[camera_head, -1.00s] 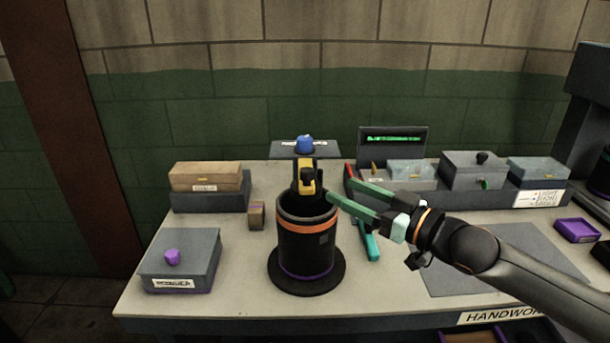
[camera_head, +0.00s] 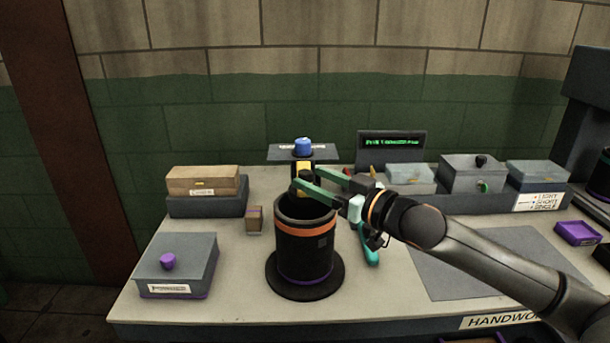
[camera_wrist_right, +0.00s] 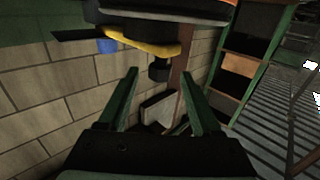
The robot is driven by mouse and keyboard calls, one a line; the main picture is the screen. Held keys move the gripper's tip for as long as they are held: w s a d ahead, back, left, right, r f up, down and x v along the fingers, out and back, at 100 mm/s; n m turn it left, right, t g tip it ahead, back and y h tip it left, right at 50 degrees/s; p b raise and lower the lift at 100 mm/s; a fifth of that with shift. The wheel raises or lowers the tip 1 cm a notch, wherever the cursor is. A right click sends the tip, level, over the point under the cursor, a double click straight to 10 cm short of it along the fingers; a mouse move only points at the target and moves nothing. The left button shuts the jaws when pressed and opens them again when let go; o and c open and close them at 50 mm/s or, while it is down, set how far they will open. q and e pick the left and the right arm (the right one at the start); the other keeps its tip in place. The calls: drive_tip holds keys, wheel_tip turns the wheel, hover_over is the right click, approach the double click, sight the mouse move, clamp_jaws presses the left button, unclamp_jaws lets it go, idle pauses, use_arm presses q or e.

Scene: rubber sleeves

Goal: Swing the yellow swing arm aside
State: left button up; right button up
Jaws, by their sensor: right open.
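The yellow swing arm (camera_head: 303,167) sits at the back of the rim of a black cylinder (camera_head: 303,250) with an orange band. My right gripper's fingers partly cover it in the head view. In the right wrist view the yellow swing arm (camera_wrist_right: 150,47) crosses the upper part, with a black knob (camera_wrist_right: 159,70) hanging under it. My right gripper (camera_head: 307,178) is open above the cylinder, its fingers pointing left. In the wrist view the knob appears between the fingertips (camera_wrist_right: 159,75); I cannot tell whether they touch it. My left gripper is not in view.
A blue knob (camera_head: 303,146) on a dark plate stands behind the cylinder. A teal-handled tool (camera_head: 369,248) lies right of the cylinder. A grey mat (camera_head: 480,262) leaves free room at right.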

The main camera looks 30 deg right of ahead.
sight(310, 178)
drive_tip(key=shift+x, duration=1.55)
clamp_jaws()
idle(0.5)
